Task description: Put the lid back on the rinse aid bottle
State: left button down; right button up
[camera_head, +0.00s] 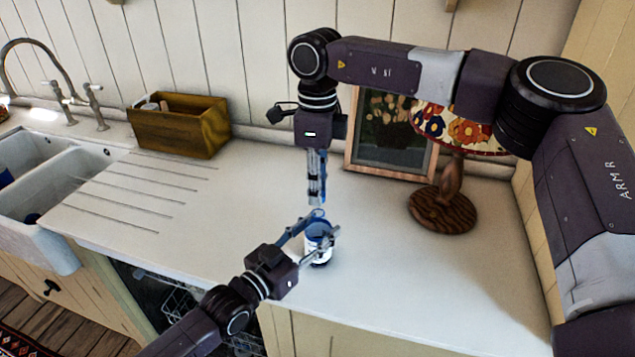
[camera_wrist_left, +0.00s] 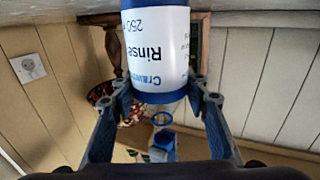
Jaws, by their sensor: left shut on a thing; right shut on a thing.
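The rinse aid bottle (camera_head: 319,247), white with a blue top, stands on the counter near its front edge. My left gripper (camera_head: 322,230) is shut around its upper part; one finger lies on each side. In the left wrist view the bottle (camera_wrist_left: 158,50) shows upside down, with its label text and blue rim, between the left fingers. My right gripper (camera_head: 318,203) points down directly above the bottle, shut on the small lid (camera_head: 318,213). In the wrist view the lid (camera_wrist_left: 161,119) appears apart from the bottle's rim.
A wooden box (camera_head: 180,125) stands at the back left, beside the sink (camera_head: 60,170). A framed picture (camera_head: 390,140) and a lamp with a wooden base (camera_head: 443,210) stand behind right. The counter (camera_head: 420,280) is clear at right. An open dishwasher (camera_head: 165,290) lies below the front edge.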

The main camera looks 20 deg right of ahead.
dwell(0.4)
jog(key=shift+f, duration=0.85)
jog(key=shift+f, duration=0.55)
